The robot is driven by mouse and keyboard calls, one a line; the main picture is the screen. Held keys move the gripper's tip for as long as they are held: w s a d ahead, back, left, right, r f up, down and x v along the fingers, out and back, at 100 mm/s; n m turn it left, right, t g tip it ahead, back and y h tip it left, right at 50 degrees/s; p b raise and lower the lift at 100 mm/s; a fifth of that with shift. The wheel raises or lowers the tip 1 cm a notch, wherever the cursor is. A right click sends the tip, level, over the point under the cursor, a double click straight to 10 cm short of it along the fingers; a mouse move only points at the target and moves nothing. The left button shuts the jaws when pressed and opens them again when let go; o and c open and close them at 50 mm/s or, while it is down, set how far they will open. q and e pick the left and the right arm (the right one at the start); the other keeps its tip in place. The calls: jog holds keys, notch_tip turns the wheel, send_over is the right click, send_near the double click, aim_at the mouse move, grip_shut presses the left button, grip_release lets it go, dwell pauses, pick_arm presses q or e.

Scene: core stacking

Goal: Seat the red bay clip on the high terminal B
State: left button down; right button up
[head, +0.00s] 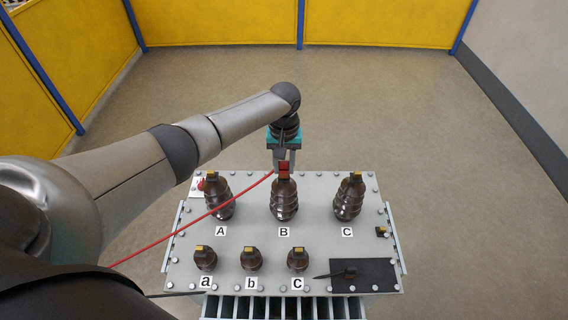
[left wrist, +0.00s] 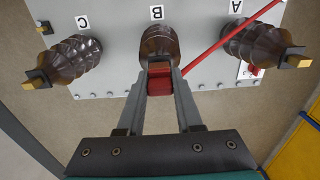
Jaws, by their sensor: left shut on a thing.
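The red bay clip (head: 284,169) is between the fingers of my left gripper (head: 284,163), at the top of high terminal B (head: 284,203). Terminal B is a brown ribbed insulator in the middle of the back row. In the left wrist view, my left gripper (left wrist: 160,88) is shut on the red clip (left wrist: 160,84), lined up with terminal B (left wrist: 158,42). I cannot tell whether the clip is seated or only touching the top. A red cable (head: 200,218) runs from the clip to the lower left. My right gripper is not in view.
High terminals A (head: 219,200) and C (head: 348,200) flank B on the grey cover (head: 320,235). Three smaller terminals stand in front, including small b (head: 251,259). A black mat (head: 375,272) with a dark tool lies front right. Floor behind is clear.

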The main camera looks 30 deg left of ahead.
aim_at(284, 162)
pick_arm(q)
jog(key=shift+f, duration=0.25)
jog(key=c, duration=0.5)
grip_release()
notch_tip(284, 162, up, 15)
jog(key=shift+s, duration=0.1)
dwell(0.5)
